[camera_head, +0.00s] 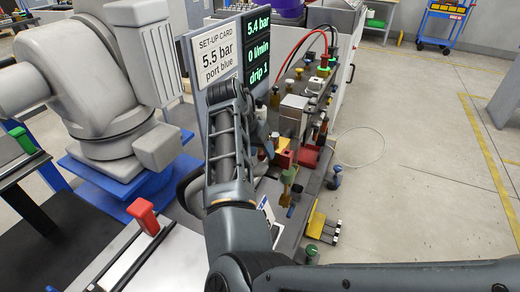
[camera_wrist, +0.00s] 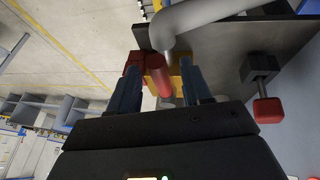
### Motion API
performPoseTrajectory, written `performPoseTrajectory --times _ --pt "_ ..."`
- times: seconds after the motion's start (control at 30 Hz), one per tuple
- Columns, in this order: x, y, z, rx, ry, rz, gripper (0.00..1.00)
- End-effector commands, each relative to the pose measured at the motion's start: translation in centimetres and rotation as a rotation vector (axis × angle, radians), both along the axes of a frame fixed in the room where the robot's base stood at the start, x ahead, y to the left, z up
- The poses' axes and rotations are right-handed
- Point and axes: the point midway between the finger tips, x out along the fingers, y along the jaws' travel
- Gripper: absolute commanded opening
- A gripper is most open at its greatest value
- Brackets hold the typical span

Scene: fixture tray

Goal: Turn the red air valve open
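In the wrist view, a red cylindrical handle (camera_wrist: 157,76) lies between the two fingers of my gripper (camera_wrist: 160,84). It looks like the red air valve's, though I cannot be sure. The fingers stand apart, with visible gaps beside the handle; contact is not clear. Red and yellow parts lie just beyond the fingertips. In the head view, my gripper is largely hidden by my arm, beside a small red part (camera_head: 283,159) on the crowded fixture. The display (camera_head: 258,50) reads 5.4 bar, 0 l/min, drip 1.
The set-up card (camera_head: 216,60) reads 5.5 bar, port blue. A larger red block (camera_head: 308,156) and a silver block (camera_head: 293,115) crowd the fixture. In the wrist view, a grey pipe (camera_wrist: 205,20) passes close ahead, and a red knob (camera_wrist: 268,110) sits right. Open floor lies right.

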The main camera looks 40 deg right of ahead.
Motion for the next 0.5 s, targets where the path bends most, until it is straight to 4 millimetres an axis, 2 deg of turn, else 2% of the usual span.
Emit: performPoseTrajectory --times 0.27,0.5 --pt "0.0 0.1 0.3 -0.002 -0.001 0.000 0.48" --pt "0.1 1.5 3.2 -0.002 -0.003 0.000 0.48"
